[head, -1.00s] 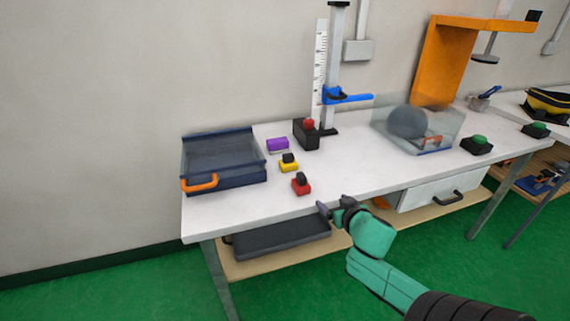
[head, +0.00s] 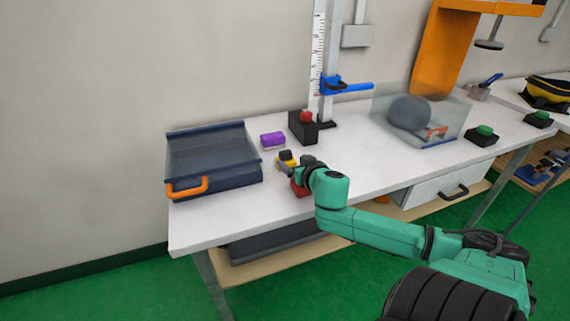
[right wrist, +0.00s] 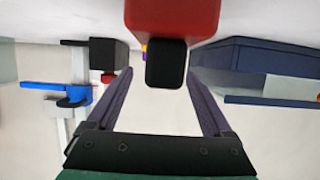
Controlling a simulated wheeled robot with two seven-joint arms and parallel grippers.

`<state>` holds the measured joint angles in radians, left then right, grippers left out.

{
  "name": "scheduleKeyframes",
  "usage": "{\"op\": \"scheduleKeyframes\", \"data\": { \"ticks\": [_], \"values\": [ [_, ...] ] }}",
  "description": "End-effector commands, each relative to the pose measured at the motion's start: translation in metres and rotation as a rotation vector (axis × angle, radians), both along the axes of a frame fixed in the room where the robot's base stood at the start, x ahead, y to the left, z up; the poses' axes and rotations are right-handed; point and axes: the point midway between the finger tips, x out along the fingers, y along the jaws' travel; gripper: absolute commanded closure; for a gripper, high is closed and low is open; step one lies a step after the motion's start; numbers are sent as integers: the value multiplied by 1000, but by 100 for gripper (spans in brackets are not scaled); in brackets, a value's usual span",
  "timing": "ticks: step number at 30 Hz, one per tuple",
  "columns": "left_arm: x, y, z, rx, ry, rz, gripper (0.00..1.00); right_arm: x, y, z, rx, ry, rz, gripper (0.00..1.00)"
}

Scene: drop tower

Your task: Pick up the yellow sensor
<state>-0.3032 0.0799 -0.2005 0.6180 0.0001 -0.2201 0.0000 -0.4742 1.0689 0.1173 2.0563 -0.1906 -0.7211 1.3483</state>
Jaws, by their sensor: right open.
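The yellow sensor (head: 280,163), a small block with a black top, sits on the white bench between the purple block (head: 272,139) and the red sensor (head: 297,189). My right gripper (head: 294,172) is open and low at the red sensor, just in front of the yellow one, and partly covers both. In the right wrist view, the red sensor (right wrist: 172,18) and its black knob show large, with the knob between the spread fingers of my right gripper (right wrist: 160,78). Only a sliver of yellow shows behind it there. My left gripper is out of view.
A dark blue tray (head: 213,180) with an orange handle stands at the bench's left end. A black block with a red button (head: 306,117) and a ruler column (head: 328,60) stand behind. A clear box (head: 452,115) holding a grey ball is to the right.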

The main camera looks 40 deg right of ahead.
Motion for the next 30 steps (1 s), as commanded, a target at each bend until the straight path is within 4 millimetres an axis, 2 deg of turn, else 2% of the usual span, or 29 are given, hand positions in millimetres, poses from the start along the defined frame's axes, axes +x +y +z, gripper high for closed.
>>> {"op": "scheduleKeyframes", "data": {
  "ticks": [12, 21, 23, 27, 28, 30],
  "values": [
    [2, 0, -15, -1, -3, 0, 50, 45, -15, -16, 1, -3, -3, 15],
    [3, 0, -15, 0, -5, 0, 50, 49, -16, -18, 2, 2, 0, 15],
    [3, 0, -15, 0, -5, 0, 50, 49, -16, -18, 2, 2, 0, 38],
    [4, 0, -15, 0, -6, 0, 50, 49, -16, -18, 2, 2, 0, 92],
    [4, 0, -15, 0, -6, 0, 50, 49, -15, -18, 2, 2, 0, 100],
    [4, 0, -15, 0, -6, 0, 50, 49, -16, -17, 1, 1, 0, 100]
  ]
}}
